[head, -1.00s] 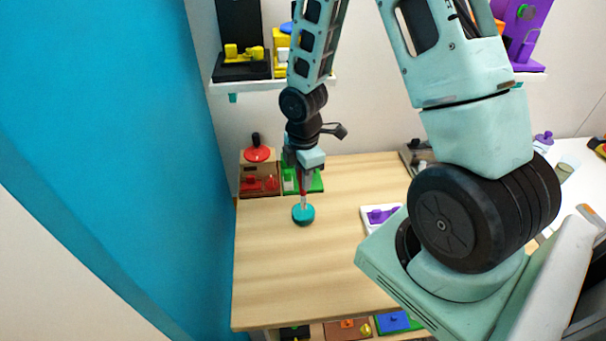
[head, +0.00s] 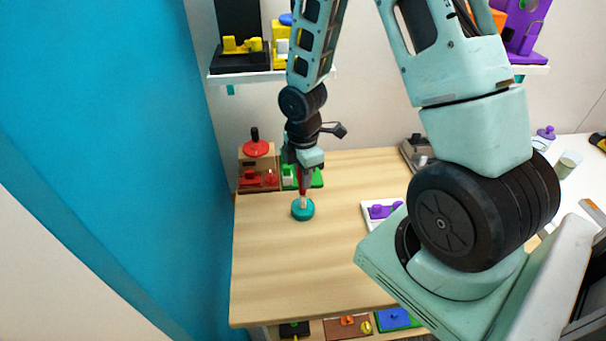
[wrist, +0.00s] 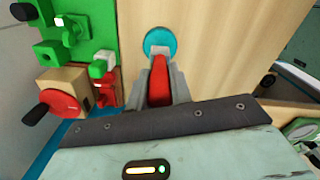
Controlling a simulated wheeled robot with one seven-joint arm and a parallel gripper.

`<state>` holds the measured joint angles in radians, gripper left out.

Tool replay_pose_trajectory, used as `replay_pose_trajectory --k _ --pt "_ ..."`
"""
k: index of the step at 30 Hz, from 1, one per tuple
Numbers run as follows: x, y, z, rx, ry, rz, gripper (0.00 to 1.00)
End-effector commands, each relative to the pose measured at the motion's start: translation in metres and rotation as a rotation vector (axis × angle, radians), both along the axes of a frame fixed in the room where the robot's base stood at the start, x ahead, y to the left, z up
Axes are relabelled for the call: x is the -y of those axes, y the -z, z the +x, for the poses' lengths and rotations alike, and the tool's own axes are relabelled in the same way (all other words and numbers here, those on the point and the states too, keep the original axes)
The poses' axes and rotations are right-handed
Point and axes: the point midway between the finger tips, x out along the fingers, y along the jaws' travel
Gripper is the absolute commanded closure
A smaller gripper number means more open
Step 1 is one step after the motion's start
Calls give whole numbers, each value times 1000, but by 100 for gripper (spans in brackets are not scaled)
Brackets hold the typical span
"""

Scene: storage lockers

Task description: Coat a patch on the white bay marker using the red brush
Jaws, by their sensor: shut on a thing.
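My gripper (head: 303,172) is shut on the red brush (wrist: 158,82), which points down over the wooden table. The brush's pale end is at a round teal pot (head: 303,210). The teal pot also shows in the wrist view (wrist: 160,40), just beyond the fingers, with the pale end overlapping it. I cannot tell whether the bristles touch the inside of the pot. I cannot pick out the white bay marker with certainty in either view.
A wooden box with a red disc (head: 257,149) and a green fixture (head: 315,180) stand at the table's back left. A white plate with a purple piece (head: 383,210) lies right of the pot. A teal wall (head: 100,130) bounds the left. The front table is clear.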

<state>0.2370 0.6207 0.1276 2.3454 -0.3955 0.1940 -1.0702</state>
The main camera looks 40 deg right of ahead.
Motion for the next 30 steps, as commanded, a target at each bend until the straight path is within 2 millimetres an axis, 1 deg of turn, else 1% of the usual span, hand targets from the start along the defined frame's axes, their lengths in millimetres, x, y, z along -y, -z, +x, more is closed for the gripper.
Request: replay_pose_trajectory --k 24,30 --pt "0 10 0 0 0 0 100" --pt "0 9 0 0 0 0 100"
